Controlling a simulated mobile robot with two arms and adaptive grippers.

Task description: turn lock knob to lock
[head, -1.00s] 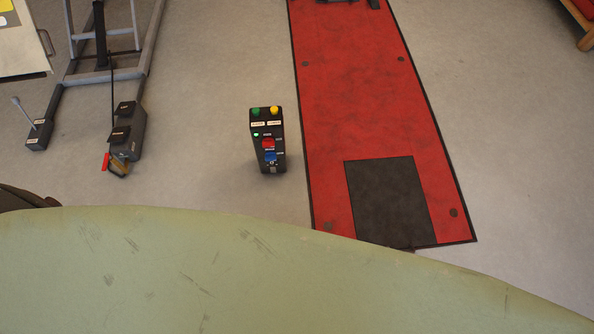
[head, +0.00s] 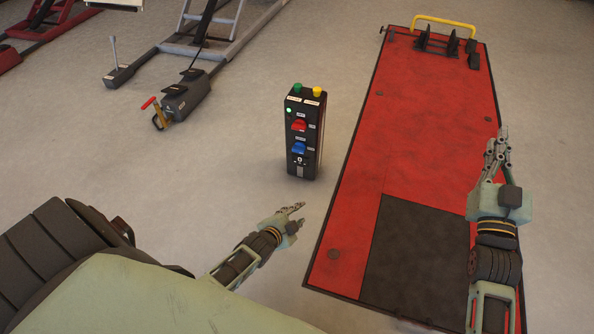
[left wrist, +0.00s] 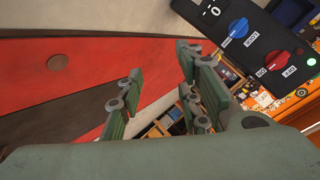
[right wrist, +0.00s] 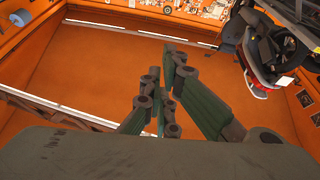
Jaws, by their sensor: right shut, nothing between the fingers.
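A black control box (head: 303,135) stands upright on the floor, with a red knob (head: 299,125) above a blue knob (head: 299,148). My right gripper (head: 500,145) is shut and empty, over the red platform to the right.
A green button (head: 297,88) and yellow button (head: 317,92) top the box, with a lit green lamp below. The red lift platform (head: 420,120) lies right of the box. A pedal unit (head: 187,95) and grey lift frame (head: 205,40) are at left. Floor around the box is clear.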

